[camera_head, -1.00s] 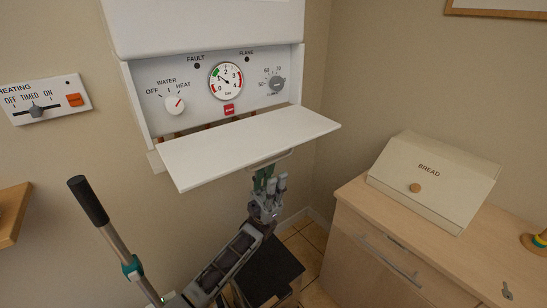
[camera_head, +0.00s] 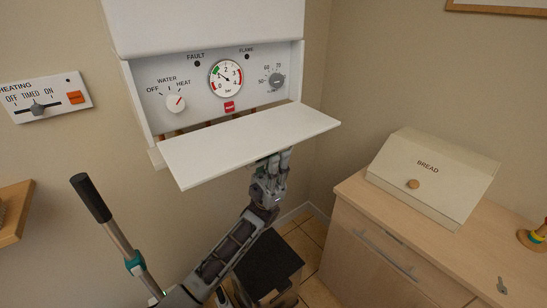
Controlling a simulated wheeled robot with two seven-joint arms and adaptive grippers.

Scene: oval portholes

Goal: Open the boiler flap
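The white boiler flap (camera_head: 245,142) is swung down and stands out roughly level from the bottom of the boiler (camera_head: 205,25). The control panel behind it is exposed, with the pressure gauge (camera_head: 225,78), the water knob (camera_head: 176,103) and a temperature knob (camera_head: 277,81). My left gripper (camera_head: 273,163) is under the flap's front edge, towards its right side. Its fingertips are partly hidden by the flap, so I cannot tell whether they touch it or hold its handle. My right gripper is not in view.
A heating control plate (camera_head: 45,98) is on the wall at left. A wooden cabinet (camera_head: 375,245) with a bread box (camera_head: 432,178) stands at right. A black-handled pole (camera_head: 90,198) rises at lower left. A dark box (camera_head: 268,268) is on the floor below my arm.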

